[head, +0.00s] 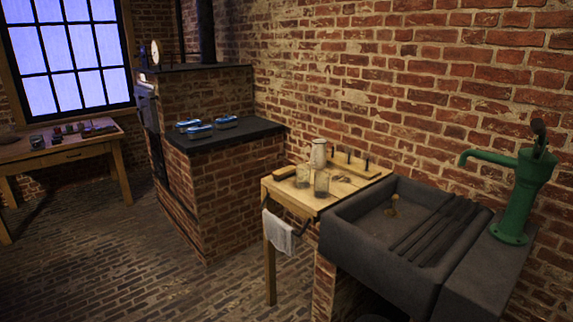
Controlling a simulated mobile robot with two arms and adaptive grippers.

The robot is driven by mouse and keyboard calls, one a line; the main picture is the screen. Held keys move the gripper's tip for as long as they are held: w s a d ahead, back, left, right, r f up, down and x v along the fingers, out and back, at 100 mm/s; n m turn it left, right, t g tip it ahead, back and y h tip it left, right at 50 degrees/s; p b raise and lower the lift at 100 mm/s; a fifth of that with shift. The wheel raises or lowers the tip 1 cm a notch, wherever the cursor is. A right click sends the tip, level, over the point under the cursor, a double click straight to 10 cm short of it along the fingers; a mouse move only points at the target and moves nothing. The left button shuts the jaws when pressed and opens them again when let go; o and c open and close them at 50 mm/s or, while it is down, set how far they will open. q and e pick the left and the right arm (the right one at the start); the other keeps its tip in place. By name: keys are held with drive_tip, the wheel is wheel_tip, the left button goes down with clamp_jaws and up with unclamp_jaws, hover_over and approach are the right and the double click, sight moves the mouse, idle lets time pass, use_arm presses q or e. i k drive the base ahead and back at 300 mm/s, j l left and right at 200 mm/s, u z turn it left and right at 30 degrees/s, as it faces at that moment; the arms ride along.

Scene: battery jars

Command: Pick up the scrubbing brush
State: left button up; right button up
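A small tan, block-shaped item that looks like the scrubbing brush (285,173) lies at the back left of the small wooden table (315,207). It is too small in the head view to make out bristles. Two glass jars (322,183) stand to its right, with a pale stoneware bottle (318,154) behind them. Neither of my grippers is in view.
A wooden rack with dark pegs (352,163) stands along the wall side of the table. A white cloth (278,233) hangs at its front. The dark stone sink (345,232) and green pump (521,195) are right. Blue items (199,131) lie on the brick stove. Floor at left looks clear.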

sight(281, 174)
drive_tip(key=i+j+z, duration=0.3)
drive_tip(key=i+j, duration=1.15)
